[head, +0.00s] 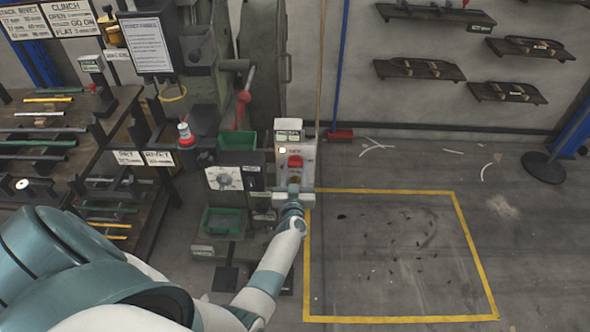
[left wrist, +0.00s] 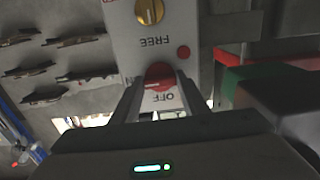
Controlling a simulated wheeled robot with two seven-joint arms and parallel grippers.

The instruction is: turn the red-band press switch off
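The switch box (head: 309,158) is a pale panel on the press, with a red part (head: 295,162) on its front. My left gripper (head: 294,189) is in front of the box, just below the red part. In the left wrist view its fingers (left wrist: 160,98) are apart, one on each side of the red knob; contact cannot be told. My right gripper is not in view.
The press has green trays (head: 238,140) on its front, left of the box. A rack (head: 75,150) with rods stands at the left. A yellow-outlined floor area (head: 400,250) lies open at the right. A red-tipped lever (head: 243,97) sticks out above the trays.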

